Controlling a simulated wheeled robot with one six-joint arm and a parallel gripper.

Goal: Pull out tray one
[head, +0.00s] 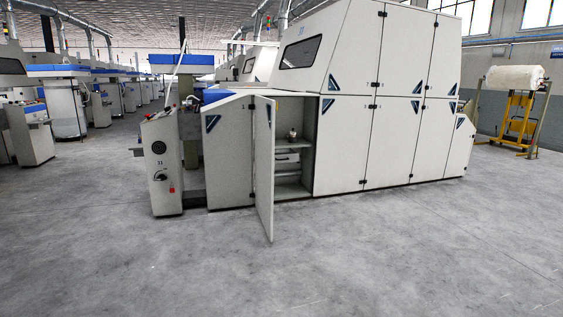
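A white carding machine (348,105) stands across the middle of the view. One lower door (264,165) is swung open toward me, showing a compartment with shelves (292,179). Pale flat shapes (287,156) lie inside at mid-height; they may be trays, but they are too small to tell, and I see no readable number on them. A small white and dark object (292,134) stands above them. The open door hides the compartment's left part. My gripper is not in view.
A control post (162,165) with a red button stands left of the machine. A yellow stand (518,112) with a white roll (516,78) is at the far right. More machines (65,105) line the left. The grey floor (350,255) in front is clear.

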